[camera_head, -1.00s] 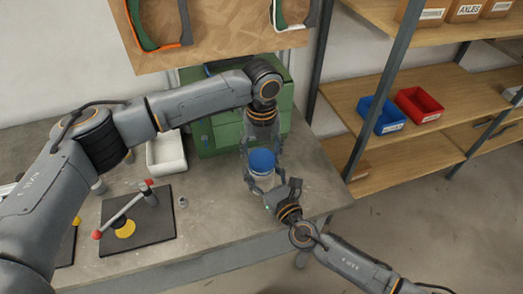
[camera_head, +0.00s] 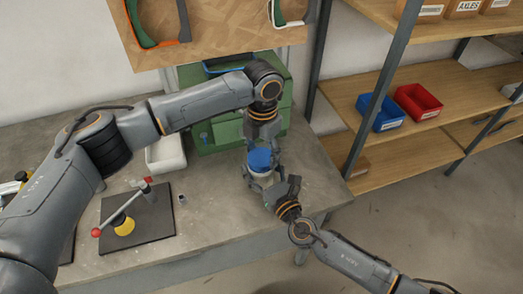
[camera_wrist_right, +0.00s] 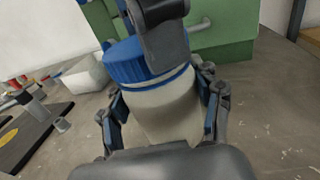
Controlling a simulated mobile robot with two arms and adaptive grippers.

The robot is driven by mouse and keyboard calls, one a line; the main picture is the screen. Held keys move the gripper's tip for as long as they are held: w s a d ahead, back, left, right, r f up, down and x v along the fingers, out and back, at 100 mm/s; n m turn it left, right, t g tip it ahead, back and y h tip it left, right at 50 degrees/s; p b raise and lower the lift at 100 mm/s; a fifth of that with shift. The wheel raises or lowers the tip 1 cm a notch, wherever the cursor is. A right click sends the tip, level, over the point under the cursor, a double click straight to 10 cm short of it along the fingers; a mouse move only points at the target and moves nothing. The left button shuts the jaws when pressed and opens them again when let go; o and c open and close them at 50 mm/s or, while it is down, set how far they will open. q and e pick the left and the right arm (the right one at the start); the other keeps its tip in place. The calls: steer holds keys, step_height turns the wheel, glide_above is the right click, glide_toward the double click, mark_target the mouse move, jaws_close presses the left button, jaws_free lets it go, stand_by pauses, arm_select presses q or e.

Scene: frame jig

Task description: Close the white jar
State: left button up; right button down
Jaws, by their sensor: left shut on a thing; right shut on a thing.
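The white jar (camera_wrist_right: 165,112) stands upright on the bench near its right front corner, with the blue lid (camera_head: 261,159) on its top. In the right wrist view the blue lid (camera_wrist_right: 143,61) sits over the jar's mouth, with a thin pale band under its rim. My left gripper (camera_head: 262,150) comes down from above and is shut on the lid; in the right wrist view one of its fingers covers part of the lid. My right gripper (camera_head: 265,182) is shut around the jar's body from the front right, with fingers on both sides.
A green metal cabinet (camera_head: 220,131) stands behind the jar, with a white bin (camera_head: 166,153) to its left. A black plate with a red-knobbed lever (camera_head: 138,222) lies left on the bench. Shelving with blue (camera_head: 380,112) and red bins (camera_head: 418,102) stands at the right.

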stand_by(0.3)
arm_select(q)
steer(key=o, duration=0.7)
steer(key=shift+r, duration=0.15)
steer(key=shift+r, duration=2.15)
steer(key=shift+c, duration=0.5)
